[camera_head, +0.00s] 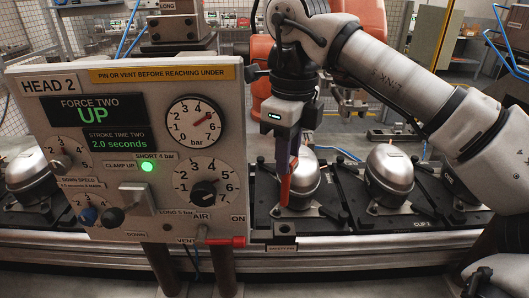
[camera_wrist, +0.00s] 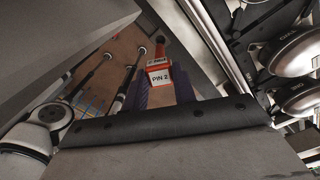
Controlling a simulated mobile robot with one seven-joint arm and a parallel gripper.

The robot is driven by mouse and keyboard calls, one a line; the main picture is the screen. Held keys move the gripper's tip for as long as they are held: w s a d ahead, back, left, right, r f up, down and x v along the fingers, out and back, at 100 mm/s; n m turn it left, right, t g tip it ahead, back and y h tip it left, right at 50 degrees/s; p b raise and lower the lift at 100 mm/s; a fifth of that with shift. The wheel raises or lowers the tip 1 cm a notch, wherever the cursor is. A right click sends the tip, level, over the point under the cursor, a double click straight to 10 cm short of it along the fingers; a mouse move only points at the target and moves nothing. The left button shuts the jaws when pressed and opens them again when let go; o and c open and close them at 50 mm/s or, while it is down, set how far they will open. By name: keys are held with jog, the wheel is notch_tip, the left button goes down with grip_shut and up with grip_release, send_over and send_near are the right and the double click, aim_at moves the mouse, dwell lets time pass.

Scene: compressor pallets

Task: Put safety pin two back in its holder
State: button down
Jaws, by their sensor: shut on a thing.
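My gripper (camera_head: 285,168) points down in the head view, just right of the Head 2 panel. It is shut on safety pin two, whose red-orange body (camera_head: 285,190) hangs below the fingers. In the wrist view the pin (camera_wrist: 159,62) is orange with a white "PIN 2" label, between my purple-blue fingers (camera_wrist: 165,93). A dark bracket (camera_head: 284,234) with a small label stands at the panel's lower right, below the pin; it looks like the holder. The pin's tip seems apart from it, but I cannot tell the depth gap.
The Head 2 panel (camera_head: 110,110) reads "FORCE TWO UP" with a green clamp-up light. A red vent lever (camera_head: 226,241) juts from its lower edge towards the bracket. Compressors (camera_head: 390,174) on black pallets line the conveyor (camera_head: 380,255) behind.

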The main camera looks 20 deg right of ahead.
aim_at(288, 179)
jog(key=shift+s+r, duration=0.25)
jog(key=shift+w+d, duration=0.1)
jog(key=shift+f+b, duration=2.1)
jog(key=shift+f, duration=0.85)
notch_tip(288, 179, down, 10)
jog(key=b, duration=0.7)
jog(key=shift+r, duration=0.2)
dwell(2.1)
jog(key=c, duration=1.1)
grip_release()
jog(key=shift+o, duration=0.2)
jog(key=shift+r, duration=0.15)
